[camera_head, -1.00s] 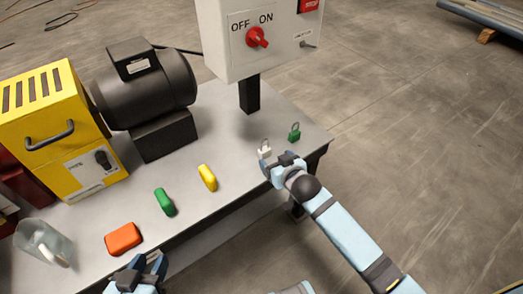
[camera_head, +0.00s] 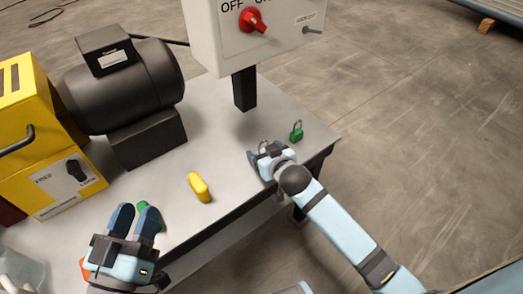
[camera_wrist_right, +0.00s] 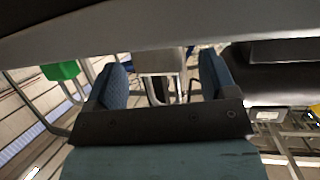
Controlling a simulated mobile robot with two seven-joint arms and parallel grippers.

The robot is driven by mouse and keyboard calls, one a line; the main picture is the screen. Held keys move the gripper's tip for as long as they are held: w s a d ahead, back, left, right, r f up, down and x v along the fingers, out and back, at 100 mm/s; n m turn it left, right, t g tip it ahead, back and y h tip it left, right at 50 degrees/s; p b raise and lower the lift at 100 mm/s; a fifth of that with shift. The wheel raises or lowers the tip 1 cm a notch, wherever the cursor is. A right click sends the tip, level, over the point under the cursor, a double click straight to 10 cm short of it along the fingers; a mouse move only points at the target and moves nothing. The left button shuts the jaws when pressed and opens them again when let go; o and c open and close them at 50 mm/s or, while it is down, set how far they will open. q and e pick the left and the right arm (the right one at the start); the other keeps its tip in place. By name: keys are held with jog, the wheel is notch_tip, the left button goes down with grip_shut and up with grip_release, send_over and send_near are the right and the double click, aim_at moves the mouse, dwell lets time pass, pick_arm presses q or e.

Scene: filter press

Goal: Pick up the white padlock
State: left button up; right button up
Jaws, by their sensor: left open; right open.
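The white padlock (camera_head: 263,145) stands near the right end of the grey table, mostly hidden by my right gripper (camera_head: 264,154); its shackle shows. In the right wrist view the padlock's pale body (camera_wrist_right: 158,62) is between the two blue fingers of my open right gripper (camera_wrist_right: 162,82), with a gap on each side. A green padlock (camera_head: 296,132) stands just to the right and behind; it also shows at the left of the wrist view (camera_wrist_right: 62,71).
A switch box (camera_head: 262,35) on a black post (camera_head: 244,89) rises behind the padlocks. A yellow object (camera_head: 199,187) lies left of my right gripper. A green object (camera_head: 145,207) is partly hidden by my left gripper. A black motor (camera_head: 122,85) and yellow machine (camera_head: 45,150) fill the left.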

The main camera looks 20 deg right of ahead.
aim_at(264, 141)
jog(key=shift+w+a+f, duration=0.1)
jog(key=shift+w+f, duration=0.15)
jog(key=shift+w, duration=0.2)
pick_arm(q)
jog(key=shift+w+d+r, duration=0.1)
jog(key=shift+w, duration=0.25)
pick_arm(e)
jog(key=shift+s+r, duration=0.1)
jog(key=shift+r, duration=0.05)
jog(key=c, duration=1.1)
jog(key=shift+r, duration=0.15)
notch_tip(264, 141, up, 4)
jog(key=shift+r+p, duration=0.25)
jog(key=shift+p, duration=0.8)
pick_arm(q)
jog(key=s+a+f+g+y+p, duration=0.1)
jog(key=a+f+g+y+p, duration=0.3)
jog(key=f, duration=0.6)
jog(key=shift+s+a+f+g+p, duration=0.2)
jog(key=shift+s+a+g+p, duration=0.2)
jog(key=shift+g+p, duration=0.15)
pick_arm(e)
jog(key=shift+r, duration=7.6)
